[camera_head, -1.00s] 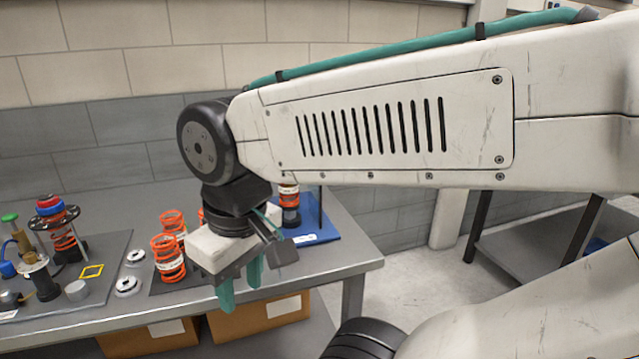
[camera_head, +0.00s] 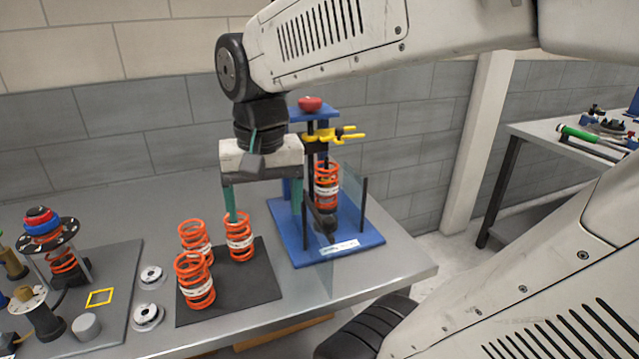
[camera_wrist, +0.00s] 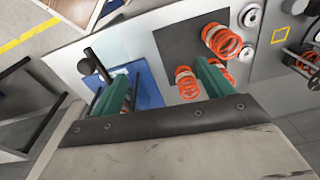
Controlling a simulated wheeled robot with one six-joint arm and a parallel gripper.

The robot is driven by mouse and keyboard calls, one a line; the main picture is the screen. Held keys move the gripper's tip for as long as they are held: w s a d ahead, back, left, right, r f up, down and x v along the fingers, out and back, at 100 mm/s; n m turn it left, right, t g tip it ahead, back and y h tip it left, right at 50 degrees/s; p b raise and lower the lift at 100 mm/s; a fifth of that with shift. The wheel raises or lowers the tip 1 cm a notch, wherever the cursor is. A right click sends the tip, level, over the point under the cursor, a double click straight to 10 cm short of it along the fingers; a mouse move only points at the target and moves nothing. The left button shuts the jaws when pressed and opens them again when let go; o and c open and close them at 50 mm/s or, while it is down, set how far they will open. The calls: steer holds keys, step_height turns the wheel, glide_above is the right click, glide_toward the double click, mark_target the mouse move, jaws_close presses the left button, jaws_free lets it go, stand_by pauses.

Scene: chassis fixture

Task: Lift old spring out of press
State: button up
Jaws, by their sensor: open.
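The press (camera_head: 291,232) is a blue stand with a red knob (camera_head: 310,104) on top and yellow jaws (camera_head: 341,134). An orange spring with a white label (camera_head: 326,186) stands upright inside it, below the jaws. My gripper (camera_head: 264,203) is open and empty, pointing down to the left of that spring. Its left green finger overlaps the top of a spring on the mat in the head view; touching cannot be told. Its right finger is in front of the press's left side. In the wrist view my gripper (camera_wrist: 163,85) straddles empty space, with the press's blue base (camera_wrist: 149,92) partly behind the left finger.
Several orange springs (camera_head: 195,281) stand on a black mat (camera_head: 220,305) left of the press. Silver discs (camera_head: 148,316) and a strut assembly (camera_head: 62,262) lie farther left. A clear panel and dark posts stand by the press. Another table (camera_head: 530,132) is at right.

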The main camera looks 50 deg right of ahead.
steer(key=w+d+m, duration=0.3)
steer(key=d+m, duration=0.2)
steer(key=d, duration=0.2)
steer(key=w+d+m, duration=0.3)
steer(key=d+m, duration=0.2)
steer(key=d, duration=0.2)
steer(key=m+g, duration=0.1)
steer(key=m, duration=0.6)
glide_above(326, 179)
steer(key=w+d, duration=0.2)
steer(key=shift+s+d+f, duration=0.2)
steer(key=shift+f, duration=0.4)
steer(key=shift+d+f, duration=0.25)
steer(key=f, duration=0.7)
steer(key=shift+a+f, duration=0.15)
steer(key=shift+a, duration=0.1)
steer(key=shift+w, duration=0.1)
steer(key=c, duration=1.3)
